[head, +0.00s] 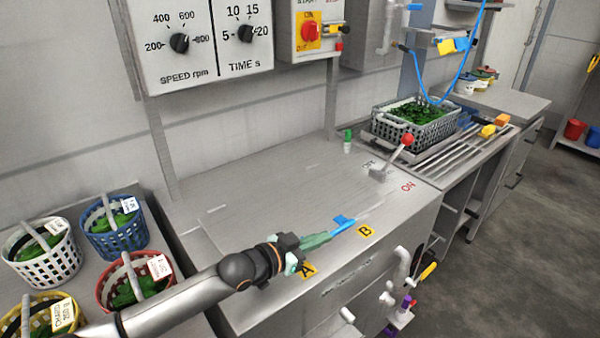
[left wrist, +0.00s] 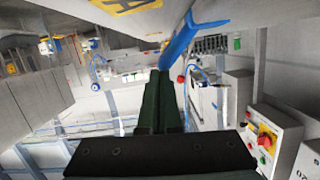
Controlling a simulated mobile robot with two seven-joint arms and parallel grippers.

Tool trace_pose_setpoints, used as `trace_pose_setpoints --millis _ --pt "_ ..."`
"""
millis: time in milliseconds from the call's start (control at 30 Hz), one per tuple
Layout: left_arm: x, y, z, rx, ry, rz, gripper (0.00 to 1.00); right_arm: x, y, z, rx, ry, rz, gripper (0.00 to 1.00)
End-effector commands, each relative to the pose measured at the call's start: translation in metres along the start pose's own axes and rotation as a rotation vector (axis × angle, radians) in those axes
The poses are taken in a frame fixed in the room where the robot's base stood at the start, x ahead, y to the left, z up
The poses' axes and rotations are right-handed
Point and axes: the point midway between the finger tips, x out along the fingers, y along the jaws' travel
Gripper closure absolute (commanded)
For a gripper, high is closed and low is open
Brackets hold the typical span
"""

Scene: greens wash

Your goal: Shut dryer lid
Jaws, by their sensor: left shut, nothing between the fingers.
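The dryer's broad grey top (head: 270,190) lies flat, with yellow labels A (head: 307,270) and B (head: 366,231) along its front edge. I see no raised lid and cannot tell the lid's seam from the top around it. A blue handle-like piece (head: 343,221) is at the front edge between the labels; it also shows in the left wrist view (left wrist: 190,38). My left gripper (head: 328,236) is shut and empty, its green fingertips at this blue piece. I cannot tell whether they touch. The fingers also show in the left wrist view (left wrist: 164,75). My right gripper is not in view.
A red-knobbed lever (head: 407,140) stands at the top's right, near a small green-capped bottle (head: 348,141). Beyond is a crate of greens (head: 415,128). Several baskets, including a blue one (head: 116,240), stand at left. Speed and time dials (head: 205,42) hang above.

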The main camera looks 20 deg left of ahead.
Motion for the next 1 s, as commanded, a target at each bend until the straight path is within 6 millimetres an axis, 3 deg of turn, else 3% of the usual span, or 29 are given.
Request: trace_pose_setpoints --millis 467,833,900,1000 --pt "-0.001 0.001 0.003 -0.003 -0.015 0.000 1.00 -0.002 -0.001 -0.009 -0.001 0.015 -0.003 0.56" --pt "-0.008 -0.003 -0.048 -0.001 -0.002 -0.004 1.00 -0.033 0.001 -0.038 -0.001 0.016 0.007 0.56" --pt "-0.024 -0.002 -0.036 -0.001 -0.006 -0.004 1.00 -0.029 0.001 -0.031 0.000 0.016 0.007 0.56" --pt "-0.045 -0.001 -0.037 0.000 -0.005 -0.004 1.00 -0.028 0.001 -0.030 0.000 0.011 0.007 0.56"
